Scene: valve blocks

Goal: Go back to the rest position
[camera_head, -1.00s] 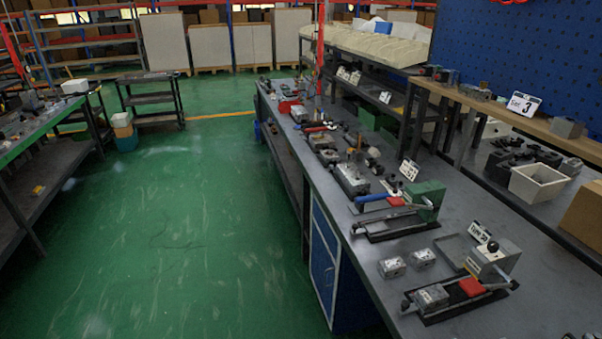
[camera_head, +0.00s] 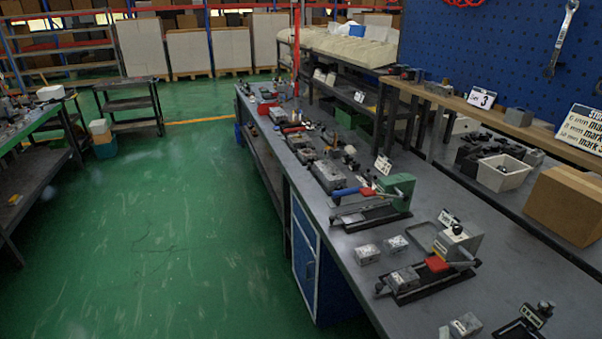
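Neither of my grippers shows in the head view. A long grey workbench (camera_head: 355,283) runs from the near right to the back middle. Two metal valve blocks lie loose on it, a left one (camera_head: 367,254) and a right one (camera_head: 396,244). Another block (camera_head: 403,280) sits in a black clamp fixture with a red part (camera_head: 437,264). A second fixture with a green body (camera_head: 397,191) and a blue handle (camera_head: 345,192) stands further back. Another metal block (camera_head: 464,325) is at the near edge of the picture.
A blue cabinet (camera_head: 306,258) is under the bench. A cardboard box (camera_head: 565,205) and a white bin (camera_head: 503,173) stand on the right shelf below a blue pegboard (camera_head: 480,45). Open green floor (camera_head: 150,250) lies left of the bench, with another bench (camera_head: 45,160) at the far left.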

